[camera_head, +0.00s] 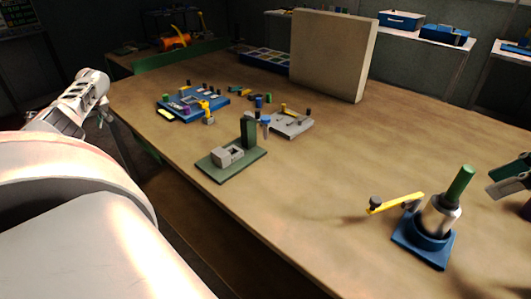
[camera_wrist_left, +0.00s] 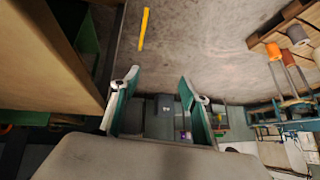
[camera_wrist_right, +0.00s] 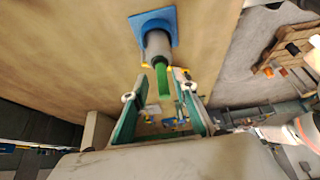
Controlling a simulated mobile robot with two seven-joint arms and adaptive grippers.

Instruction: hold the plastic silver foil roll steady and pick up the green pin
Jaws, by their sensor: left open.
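The silver foil roll (camera_head: 440,215) stands upright in a blue base (camera_head: 424,247) at the table's front right. The green pin (camera_head: 461,183) sticks up from its top. In the right wrist view, the roll (camera_wrist_right: 158,44) and pin (camera_wrist_right: 163,80) lie ahead of my right gripper (camera_wrist_right: 158,75), with the pin lined up between its spread fingers. In the head view, my right gripper (camera_head: 491,178) is open, right of the pin and apart from it. My left gripper (camera_head: 110,112) is beyond the table's left edge; the left wrist view shows it open and empty (camera_wrist_left: 155,85).
A yellow arm (camera_head: 397,203) with a dark knob sits beside the blue base. A green fixture (camera_head: 232,165), a grey plate (camera_head: 288,125) and a blue tray (camera_head: 192,103) stand further back. A tall beige panel (camera_head: 333,55) stands behind. The table's middle is clear.

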